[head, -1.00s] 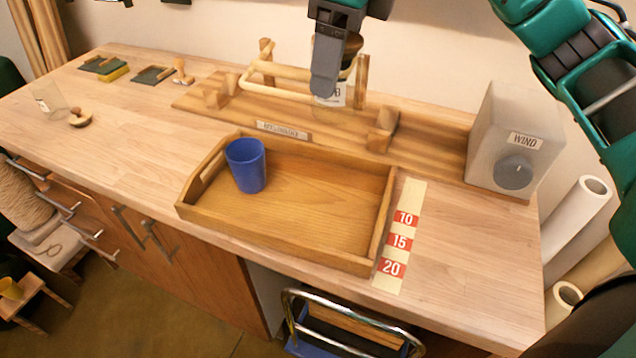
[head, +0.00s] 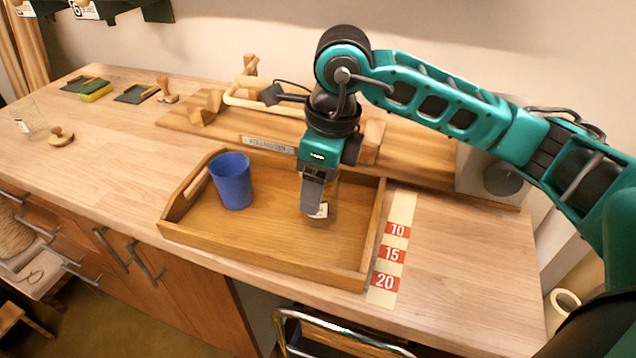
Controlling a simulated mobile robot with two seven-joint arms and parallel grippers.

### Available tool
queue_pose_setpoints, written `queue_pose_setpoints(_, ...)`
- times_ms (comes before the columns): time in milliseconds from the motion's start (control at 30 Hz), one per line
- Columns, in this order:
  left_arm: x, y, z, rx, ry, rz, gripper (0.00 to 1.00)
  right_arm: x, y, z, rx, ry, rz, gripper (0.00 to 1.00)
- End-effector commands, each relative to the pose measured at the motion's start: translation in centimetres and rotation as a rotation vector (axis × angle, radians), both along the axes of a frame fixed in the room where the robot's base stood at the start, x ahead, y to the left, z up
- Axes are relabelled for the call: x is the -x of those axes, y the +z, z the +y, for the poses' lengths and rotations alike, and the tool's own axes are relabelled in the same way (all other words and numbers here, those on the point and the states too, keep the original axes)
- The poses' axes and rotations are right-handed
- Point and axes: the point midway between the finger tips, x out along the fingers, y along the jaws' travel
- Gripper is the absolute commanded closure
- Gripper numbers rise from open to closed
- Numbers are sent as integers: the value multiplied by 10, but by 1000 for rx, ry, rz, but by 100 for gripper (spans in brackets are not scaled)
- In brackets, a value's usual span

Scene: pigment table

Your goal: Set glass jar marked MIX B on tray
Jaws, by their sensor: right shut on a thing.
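The wooden tray (head: 270,255) lies on the table with a blue cup (head: 232,181) standing in its left part. My right gripper (head: 315,205) points down over the right half of the tray, shut on the glass jar (head: 321,211). The gripper hides most of the jar; only its lower part with a bit of pale label shows, and its marking cannot be read. I cannot tell whether the jar's base touches the tray floor. My left gripper is not in view.
A wooden rack (head: 200,108) stands behind the tray, and a grey WIND box (head: 485,175) is behind my right arm. A strip marked 10, 15, 20 (head: 391,254) lies right of the tray. A clear glass (head: 30,118) and wooden stamp (head: 61,137) are far left.

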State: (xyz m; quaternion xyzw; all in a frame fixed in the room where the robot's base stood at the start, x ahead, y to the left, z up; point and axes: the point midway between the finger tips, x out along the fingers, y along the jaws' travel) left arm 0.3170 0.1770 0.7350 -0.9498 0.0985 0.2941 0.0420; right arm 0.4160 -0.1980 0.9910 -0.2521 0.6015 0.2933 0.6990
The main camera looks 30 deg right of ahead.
Motion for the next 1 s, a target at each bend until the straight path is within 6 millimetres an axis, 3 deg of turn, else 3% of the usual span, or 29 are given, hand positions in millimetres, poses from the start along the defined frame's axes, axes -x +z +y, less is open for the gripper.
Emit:
queue_pose_setpoints(400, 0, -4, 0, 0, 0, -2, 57, 0, -9, 0, 0, 0, -3, 74)
queue_pose_setpoints(433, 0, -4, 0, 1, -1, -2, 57, 0, -9, 0, 1, 0, -2, 34)
queue_pose_setpoints(700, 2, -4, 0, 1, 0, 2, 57, 0, -8, 0, 0, 0, -1, 9)
queue_pose_setpoints(1000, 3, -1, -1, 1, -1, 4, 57, 0, -5, 0, 0, 0, -1, 9)
